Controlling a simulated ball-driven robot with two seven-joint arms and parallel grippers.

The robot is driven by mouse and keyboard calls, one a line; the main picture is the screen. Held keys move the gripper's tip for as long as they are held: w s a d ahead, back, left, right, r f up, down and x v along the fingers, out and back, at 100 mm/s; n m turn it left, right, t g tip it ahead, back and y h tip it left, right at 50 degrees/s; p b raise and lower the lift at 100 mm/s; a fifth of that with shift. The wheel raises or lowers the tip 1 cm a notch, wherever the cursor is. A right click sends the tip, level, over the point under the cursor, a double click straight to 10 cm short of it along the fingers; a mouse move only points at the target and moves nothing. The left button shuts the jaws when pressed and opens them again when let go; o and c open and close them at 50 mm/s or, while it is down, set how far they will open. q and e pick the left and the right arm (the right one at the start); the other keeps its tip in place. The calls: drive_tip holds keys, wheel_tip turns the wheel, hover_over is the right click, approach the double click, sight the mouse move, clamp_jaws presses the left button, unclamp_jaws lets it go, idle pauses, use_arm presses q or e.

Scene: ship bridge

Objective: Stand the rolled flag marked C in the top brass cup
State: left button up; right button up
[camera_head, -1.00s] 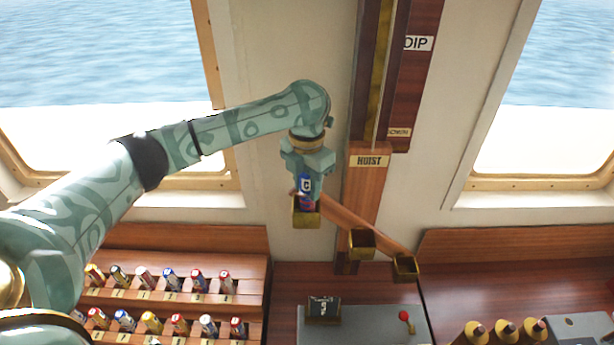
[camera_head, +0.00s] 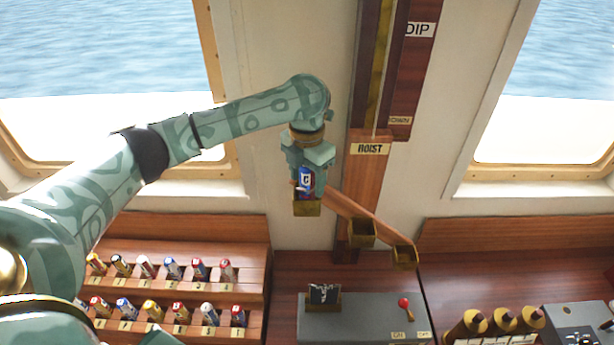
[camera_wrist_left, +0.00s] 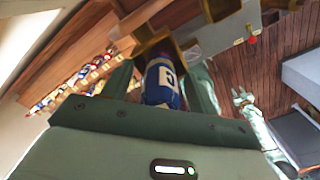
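The rolled flag marked C (camera_head: 305,178), blue and white, stands between the fingers of my left gripper (camera_head: 306,184). Its lower end is inside the top brass cup (camera_head: 307,208), the upper left one on the slanted wooden arm. The cup wall hides that end. In the left wrist view the flag (camera_wrist_left: 163,84) shows its letter C, with a finger on each side and the cup (camera_wrist_left: 158,48) beyond. My left gripper appears shut on it. My right gripper (camera_wrist_left: 241,95) is small in the left wrist view, its fingers apart and empty; it is outside the head view.
Two more brass cups, the middle (camera_head: 361,234) and the lowest (camera_head: 404,257), sit lower right on the slanted arm. A wooden rack (camera_head: 180,260) of rolled flags is at lower left. A grey console (camera_head: 365,325) with a red-knobbed lever (camera_head: 404,303) lies below.

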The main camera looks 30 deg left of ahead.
use_arm(q)
wheel_tip(320, 180, up, 16)
drive_tip(key=shift+r+p, duration=0.15)
drive_tip(key=shift+p, duration=0.15)
idle(0.5)
